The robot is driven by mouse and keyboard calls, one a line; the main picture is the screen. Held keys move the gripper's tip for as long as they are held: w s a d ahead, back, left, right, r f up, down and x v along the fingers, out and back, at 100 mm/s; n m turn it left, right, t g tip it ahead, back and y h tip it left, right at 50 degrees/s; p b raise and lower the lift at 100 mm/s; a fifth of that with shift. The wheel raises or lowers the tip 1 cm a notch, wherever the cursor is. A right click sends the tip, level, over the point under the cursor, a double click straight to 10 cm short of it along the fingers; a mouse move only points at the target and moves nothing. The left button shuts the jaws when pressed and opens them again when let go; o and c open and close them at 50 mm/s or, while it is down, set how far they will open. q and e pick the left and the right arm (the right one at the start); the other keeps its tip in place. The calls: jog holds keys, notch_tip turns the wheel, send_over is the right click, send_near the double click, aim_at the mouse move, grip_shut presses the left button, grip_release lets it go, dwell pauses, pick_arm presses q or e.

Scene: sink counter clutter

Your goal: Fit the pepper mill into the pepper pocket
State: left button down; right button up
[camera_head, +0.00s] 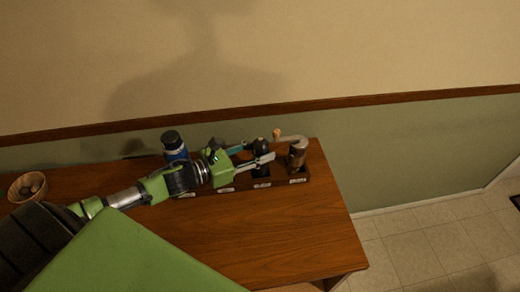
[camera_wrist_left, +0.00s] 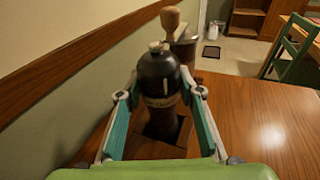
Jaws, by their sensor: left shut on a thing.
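The pepper mill (camera_head: 261,145) is dark with a round head; in the left wrist view the mill (camera_wrist_left: 158,75) stands about upright with a small pale knob on top. My left gripper (camera_head: 268,152) is shut on it, with one finger on each side; the gripper also shows in the left wrist view (camera_wrist_left: 160,94). The wooden rack (camera_head: 245,186) has several pockets with small pale labels, too small to read. A dark square pocket (camera_wrist_left: 168,132) shows at the mill's lower end. I cannot tell whether the mill's bottom is inside it. My right gripper is not in view.
A metal-and-brown coffee grinder (camera_head: 297,156) with a crank and wooden knob stands at the rack's right end, close beside the mill. A blue bottle with a black cap (camera_head: 174,146) stands left. A wooden bowl (camera_head: 27,188) is far left. The front counter (camera_head: 270,235) is clear.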

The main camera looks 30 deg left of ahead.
pick_arm(q)
jog(key=shift+f, duration=0.1)
jog(key=c, duration=1.4)
grip_release()
jog(key=shift+s+a+b, duration=0.3)
jog(key=shift+s, duration=0.3)
jog(key=shift+b+v, duration=1)
jog(key=shift+v, duration=4.4)
